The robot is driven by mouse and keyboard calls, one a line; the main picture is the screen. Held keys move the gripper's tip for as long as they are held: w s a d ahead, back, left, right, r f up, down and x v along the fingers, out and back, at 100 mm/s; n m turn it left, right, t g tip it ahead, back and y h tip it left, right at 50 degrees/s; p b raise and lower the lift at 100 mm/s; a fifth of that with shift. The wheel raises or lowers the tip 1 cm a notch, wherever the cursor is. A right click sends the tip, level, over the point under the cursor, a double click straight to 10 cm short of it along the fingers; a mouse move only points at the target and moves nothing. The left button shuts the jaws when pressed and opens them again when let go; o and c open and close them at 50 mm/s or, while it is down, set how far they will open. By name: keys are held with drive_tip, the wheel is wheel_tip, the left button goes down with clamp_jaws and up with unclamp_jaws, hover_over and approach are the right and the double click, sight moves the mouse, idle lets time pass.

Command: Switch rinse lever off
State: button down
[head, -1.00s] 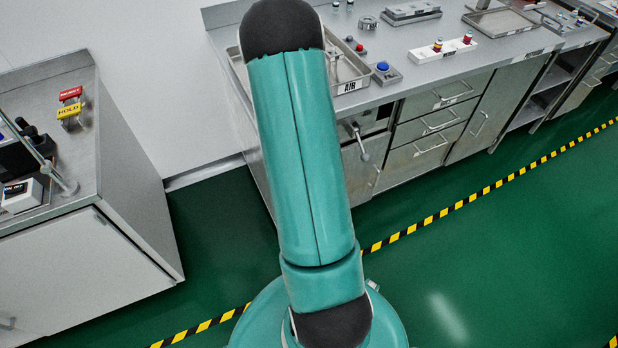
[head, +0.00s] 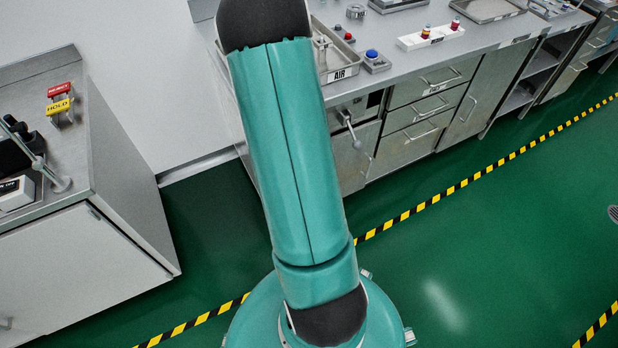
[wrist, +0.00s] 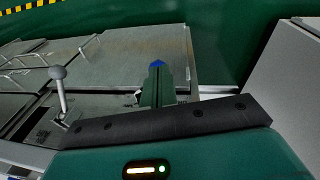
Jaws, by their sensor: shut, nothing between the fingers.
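A lever with a round grey knob (head: 350,130) sticks out from the front panel of the steel counter in the head view, just right of my arm. Its knob hangs lower than its base there. It also shows at the left of the wrist view (wrist: 61,88), with a dark slot beside its base. I read no rinse label on it. My gripper (wrist: 157,68) is shut and empty in the wrist view, green with a blue tip, to the right of the lever and apart from it. In the head view the gripper is hidden behind my arm.
The counter (head: 480,45) carries a tray marked AIR (head: 343,73), a blue button (head: 372,56) and a white block with red pieces (head: 430,37). Drawers with bar handles (head: 440,80) lie right of the lever. A left cabinet (head: 100,235) holds REJECT and HOLD tags. Green floor lies open between.

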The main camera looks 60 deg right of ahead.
drive_tip(key=s+a+r, duration=0.5)
drive_tip(key=s, duration=0.2)
drive_tip(key=shift+r, duration=0.25)
idle(0.4)
drive_tip(key=w+a+r+n+t+y, duration=0.1)
drive_tip(key=w+a+r, duration=0.4)
drive_tip(key=a+r, duration=0.25)
drive_tip(key=w+a+r+n+t, duration=0.1)
drive_tip(key=w+a+r+t, duration=0.1)
drive_tip(key=w+a+r, duration=0.35)
drive_tip(key=s+a+r+n+t, duration=0.1)
drive_tip(key=s+a+r, duration=0.2)
drive_tip(key=a+r, duration=0.5)
drive_tip(key=s+a+r+y, duration=0.1)
drive_tip(key=s+a+r, duration=0.3)
drive_tip(key=a+r, duration=0.4)
drive_tip(key=shift+n+t, duration=0.4)
